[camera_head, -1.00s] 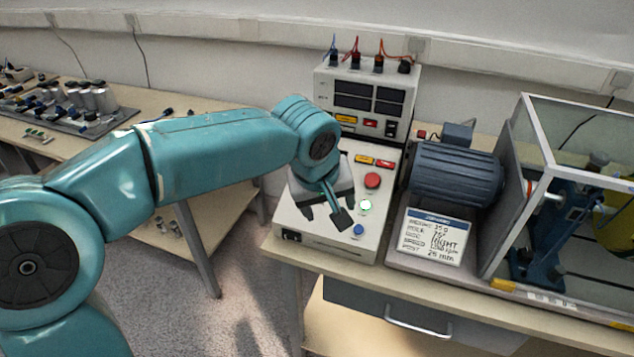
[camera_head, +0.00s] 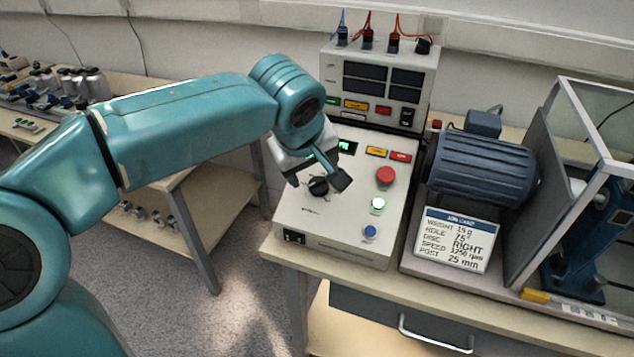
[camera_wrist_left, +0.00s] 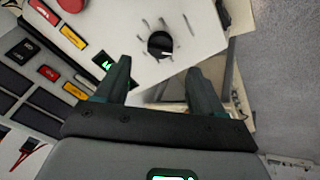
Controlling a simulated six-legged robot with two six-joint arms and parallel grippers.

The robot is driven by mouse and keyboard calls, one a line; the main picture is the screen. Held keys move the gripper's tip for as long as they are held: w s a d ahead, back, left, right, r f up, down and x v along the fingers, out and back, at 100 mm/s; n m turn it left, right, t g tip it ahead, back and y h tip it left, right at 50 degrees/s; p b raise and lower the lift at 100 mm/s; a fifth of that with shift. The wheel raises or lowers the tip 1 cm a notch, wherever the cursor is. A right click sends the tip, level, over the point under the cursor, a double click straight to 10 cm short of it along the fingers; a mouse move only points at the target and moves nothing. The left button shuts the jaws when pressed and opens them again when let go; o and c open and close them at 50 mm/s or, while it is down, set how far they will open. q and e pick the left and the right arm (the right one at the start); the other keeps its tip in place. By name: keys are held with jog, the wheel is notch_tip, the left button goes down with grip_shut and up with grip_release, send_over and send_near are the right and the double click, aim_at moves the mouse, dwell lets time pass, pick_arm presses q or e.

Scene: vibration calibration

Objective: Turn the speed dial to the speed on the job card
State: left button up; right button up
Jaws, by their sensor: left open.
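The speed dial (camera_head: 318,186) is a black round knob on the sloped white control panel (camera_head: 345,225); it also shows in the left wrist view (camera_wrist_left: 160,43). My left gripper (camera_head: 317,175) is open and empty at the dial's far side, partly overlapping it in the head view. In the wrist view the dial lies beyond and between its fingertips (camera_wrist_left: 158,70), apart from them. The job card (camera_head: 455,241) stands right of the panel; its small speed line looks like 1250 rpm. A green display (camera_head: 345,147) is partly hidden by my gripper. My right gripper is not in view.
Right of the dial are a red button (camera_head: 385,176), a lit green button (camera_head: 378,204) and a blue button (camera_head: 370,231). A meter box (camera_head: 380,85) stands behind. A blue motor (camera_head: 480,168) and framed guard (camera_head: 575,130) are at right.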

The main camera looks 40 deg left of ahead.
aim_at(317, 182)
pick_arm(q)
jog(key=x, duration=0.7)
jog(key=shift+b, duration=0.35)
jog(key=c, duration=1)
